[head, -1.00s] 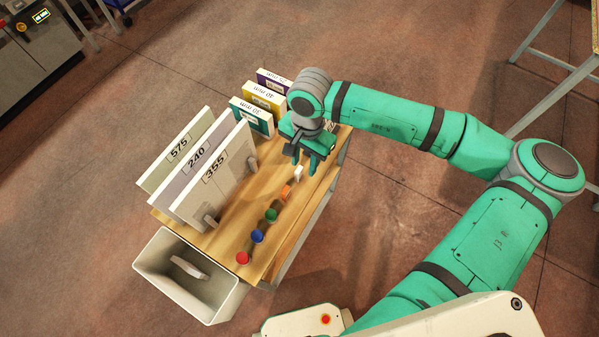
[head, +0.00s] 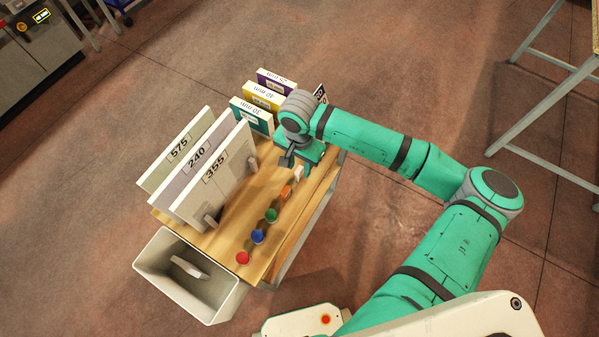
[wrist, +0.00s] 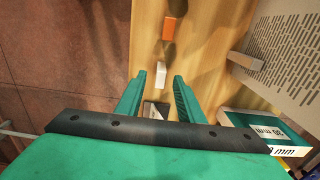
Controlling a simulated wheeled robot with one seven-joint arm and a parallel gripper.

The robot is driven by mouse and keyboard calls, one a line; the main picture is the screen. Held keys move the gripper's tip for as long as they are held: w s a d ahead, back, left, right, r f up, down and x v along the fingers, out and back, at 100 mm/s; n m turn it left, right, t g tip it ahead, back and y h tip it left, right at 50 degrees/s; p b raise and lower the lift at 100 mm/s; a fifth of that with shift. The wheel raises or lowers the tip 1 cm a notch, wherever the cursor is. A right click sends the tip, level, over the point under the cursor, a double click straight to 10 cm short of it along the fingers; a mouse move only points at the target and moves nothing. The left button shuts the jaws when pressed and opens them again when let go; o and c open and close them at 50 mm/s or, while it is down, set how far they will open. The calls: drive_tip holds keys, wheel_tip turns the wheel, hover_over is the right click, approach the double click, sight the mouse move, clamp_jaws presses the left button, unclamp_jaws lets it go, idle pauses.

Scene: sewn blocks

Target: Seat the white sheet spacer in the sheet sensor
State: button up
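A small white block (head: 299,173), which looks like the white sheet spacer, stands near the right edge of the wooden table top (head: 232,215). In the wrist view the white block (wrist: 161,75) shows between and just beyond my fingertips. My gripper (head: 300,163) is open and empty; its two fingers (wrist: 160,86) are apart in the wrist view. A dark and pale item (wrist: 155,109) lies lower between the fingers, partly hidden, and I cannot tell what it is. I cannot pick out the sheet sensor with certainty.
An orange block (head: 285,192) and green, blue and red pieces (head: 243,257) line up from the white block. Upright panels marked 575, 240 and 355 (head: 228,175) stand left. Labelled boxes (head: 250,115) stand at the back. A grey bin (head: 160,275) is at the front.

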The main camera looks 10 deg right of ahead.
drive_tip(key=shift+f, duration=1.25)
clamp_jaws()
drive_tip(key=shift+r, duration=0.1)
